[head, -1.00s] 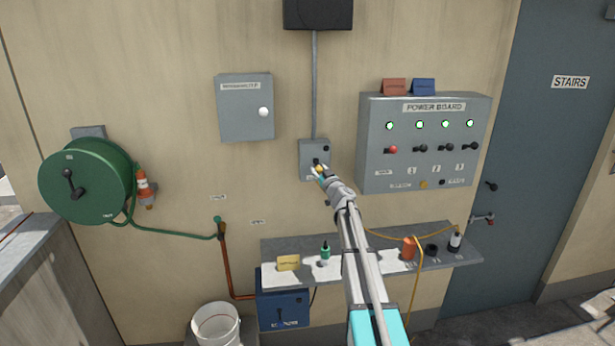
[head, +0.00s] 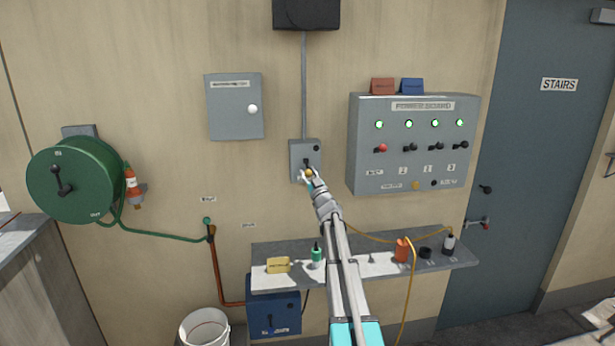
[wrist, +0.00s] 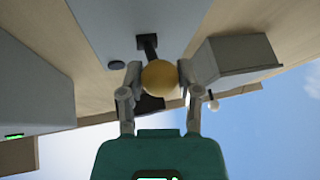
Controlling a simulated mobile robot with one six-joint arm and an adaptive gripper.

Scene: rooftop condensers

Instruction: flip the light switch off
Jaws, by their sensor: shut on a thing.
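The light switch is a small grey box (head: 296,150) on the wall, below a conduit. It has a short black lever (head: 306,161) with a yellow ball knob (head: 309,173). In the wrist view, the box face (wrist: 110,25) is at the top, and the black stem (wrist: 150,47) runs from its slot to the knob (wrist: 160,77). My gripper (wrist: 160,80) is closed around the knob, one finger on each side. In the head view my gripper (head: 311,178) partly hides the box's lower part. I cannot tell the lever's exact tilt.
The power board (head: 412,140) with lit green lamps is right of the switch. A grey wall cabinet (head: 235,115) hangs upper left. A shelf (head: 385,268) with bottles and small items runs below my arm. A black lamp housing (head: 306,12) is above.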

